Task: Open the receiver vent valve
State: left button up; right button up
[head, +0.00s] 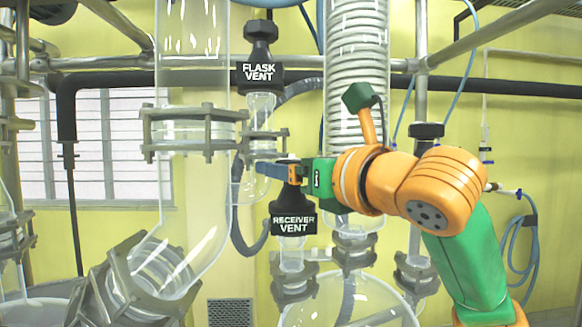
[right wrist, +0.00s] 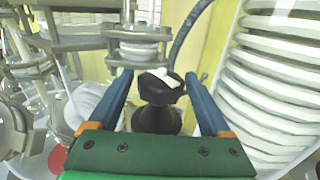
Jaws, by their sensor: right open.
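The receiver vent valve (head: 293,220) is a black knob with a white label, on a glass neck at centre in the head view. My right gripper (head: 270,170) reaches in from the right, its blue fingers at the height of the knob's top and hiding part of it. In the right wrist view a black knob (right wrist: 158,118), seemingly the receiver vent, stands between the two open blue fingers (right wrist: 159,80). Gaps show on both sides of it, and the fingers are not closed on it. My left gripper is not in view.
The flask vent (head: 260,73), a similar black knob, is above and behind. A coiled glass condenser (head: 357,60) stands close on the right. A large glass tube (head: 193,190) with a metal clamp is on the left. Metal rails (head: 120,62) cross behind.

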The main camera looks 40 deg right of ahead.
jog(key=s, duration=0.8)
jog(key=shift+a, duration=0.15)
